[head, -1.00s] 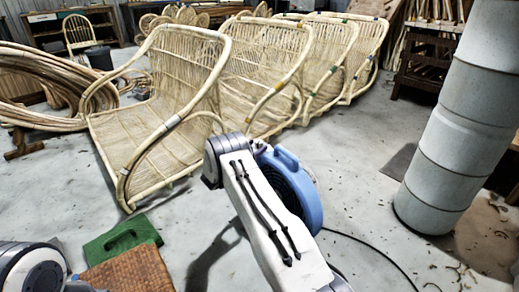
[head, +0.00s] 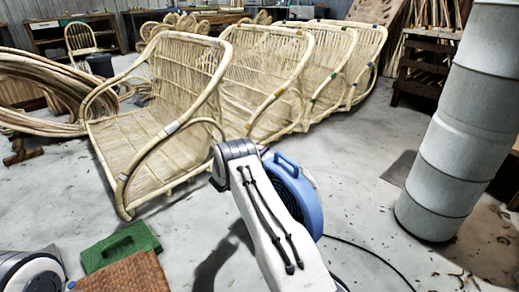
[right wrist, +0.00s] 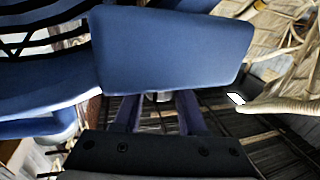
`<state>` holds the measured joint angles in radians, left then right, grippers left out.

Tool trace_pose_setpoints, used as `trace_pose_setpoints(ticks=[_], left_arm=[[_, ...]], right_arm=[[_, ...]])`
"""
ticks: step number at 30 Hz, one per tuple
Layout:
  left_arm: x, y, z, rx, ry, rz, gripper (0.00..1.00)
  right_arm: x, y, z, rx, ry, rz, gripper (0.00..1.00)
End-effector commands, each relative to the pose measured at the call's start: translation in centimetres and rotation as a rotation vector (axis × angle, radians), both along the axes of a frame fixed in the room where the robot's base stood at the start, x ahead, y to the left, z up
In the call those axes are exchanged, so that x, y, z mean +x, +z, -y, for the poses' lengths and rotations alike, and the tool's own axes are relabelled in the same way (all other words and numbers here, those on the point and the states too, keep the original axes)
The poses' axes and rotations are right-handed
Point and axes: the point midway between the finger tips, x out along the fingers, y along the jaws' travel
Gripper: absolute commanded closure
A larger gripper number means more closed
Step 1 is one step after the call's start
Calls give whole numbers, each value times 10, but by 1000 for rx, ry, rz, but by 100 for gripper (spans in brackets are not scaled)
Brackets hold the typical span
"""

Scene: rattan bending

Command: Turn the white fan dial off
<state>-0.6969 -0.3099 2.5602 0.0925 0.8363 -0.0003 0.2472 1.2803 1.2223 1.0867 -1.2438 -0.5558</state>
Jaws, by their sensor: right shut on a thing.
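The blue fan (head: 312,208) stands on the floor in the middle of the head view, partly hidden behind my right arm. In the right wrist view, the blue fan body (right wrist: 175,52) fills the upper middle. My right gripper (right wrist: 160,104) has its two fingers just below that body, shut on a small pale piece, apparently the white dial (right wrist: 158,97). Most of the dial is hidden, so its setting cannot be read. In the head view my right arm hides the right gripper. The left gripper is not in view; only a left arm joint shows at the lower left.
Rattan chair frames (head: 160,105) stand in a row behind the fan. A grey duct column (head: 455,130) is at right. A green case (head: 120,247) and a woven brown panel (head: 125,274) lie at lower left. A black cable (head: 375,255) runs along the floor.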

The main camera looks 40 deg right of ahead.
Motion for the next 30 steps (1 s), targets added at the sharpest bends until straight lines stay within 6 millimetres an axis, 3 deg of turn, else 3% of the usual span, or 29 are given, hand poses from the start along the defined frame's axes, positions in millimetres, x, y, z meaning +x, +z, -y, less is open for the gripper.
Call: trace_pose_setpoints(ticks=[1, 6, 21, 22, 24, 30], left_arm=[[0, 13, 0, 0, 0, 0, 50], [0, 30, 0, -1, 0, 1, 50], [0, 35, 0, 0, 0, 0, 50], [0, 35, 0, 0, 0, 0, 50], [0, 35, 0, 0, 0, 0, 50], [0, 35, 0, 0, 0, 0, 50]], right_arm=[[-2, 6, 2, 0, 27, -6, 100], [-2, 5, 2, 2, 144, -6, 100], [-1, 0, 0, 5, 226, -2, 100], [-1, 0, 0, 5, 225, -2, 51], [-1, 0, 0, 5, 225, -2, 29], [-1, 0, 0, 5, 226, -2, 29]])
